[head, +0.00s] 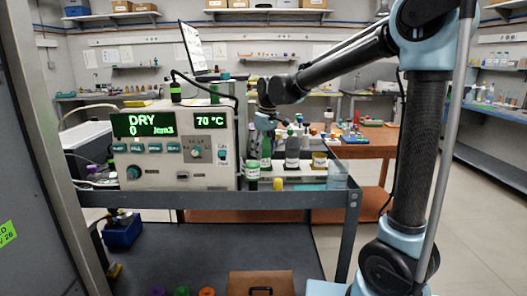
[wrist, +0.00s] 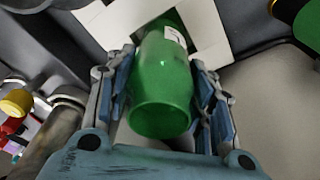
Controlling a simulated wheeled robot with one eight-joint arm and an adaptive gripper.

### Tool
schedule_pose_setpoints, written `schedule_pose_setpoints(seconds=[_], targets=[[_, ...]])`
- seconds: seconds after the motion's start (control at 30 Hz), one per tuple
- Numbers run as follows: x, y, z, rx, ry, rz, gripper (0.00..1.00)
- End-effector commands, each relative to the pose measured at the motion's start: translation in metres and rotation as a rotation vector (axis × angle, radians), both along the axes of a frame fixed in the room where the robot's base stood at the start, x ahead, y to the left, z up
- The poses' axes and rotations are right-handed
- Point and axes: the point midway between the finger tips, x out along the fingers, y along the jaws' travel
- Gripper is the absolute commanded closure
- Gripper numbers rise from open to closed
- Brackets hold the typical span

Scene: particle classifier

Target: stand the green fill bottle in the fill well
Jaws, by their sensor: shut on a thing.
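In the wrist view the green bottle (wrist: 160,90) lies between both fingers of my gripper (wrist: 163,95), which is shut on it. Its broad round end faces the camera, and part of a white label shows near its far end. Beyond that end is a white square surround (wrist: 210,25) with a dark opening, which looks like the fill well. The bottle covers much of the opening, so I cannot tell whether it is inside or above it. In the head view my gripper (head: 265,123) is just right of the instrument, over the cart.
The instrument (head: 176,160) with a green "DRY 0" display stands on the cart (head: 205,200). Labelled bottles (head: 292,152) and a yellow-capped one (head: 279,184) crowd the cart's right part. A brown case (head: 260,284) is below.

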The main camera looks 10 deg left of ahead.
Motion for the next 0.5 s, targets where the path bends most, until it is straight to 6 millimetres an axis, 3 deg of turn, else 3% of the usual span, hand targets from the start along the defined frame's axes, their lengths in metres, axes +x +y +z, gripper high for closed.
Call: schedule_pose_setpoints(seconds=[0.1, 0.13, 0.2, 0.5], targets=[[0.0001, 0.0, -0.0014, 0.0, 0.0, 0.0, 0.85], [0.0002, 0.0001, -0.0015, 0.0, 0.0, 0.0, 0.47], [0.0001, 0.0, -0.0013, 0.0, 0.0, 0.0, 0.31], [0.0001, -0.0001, -0.0011, 0.0, 0.0, 0.0, 0.31]])
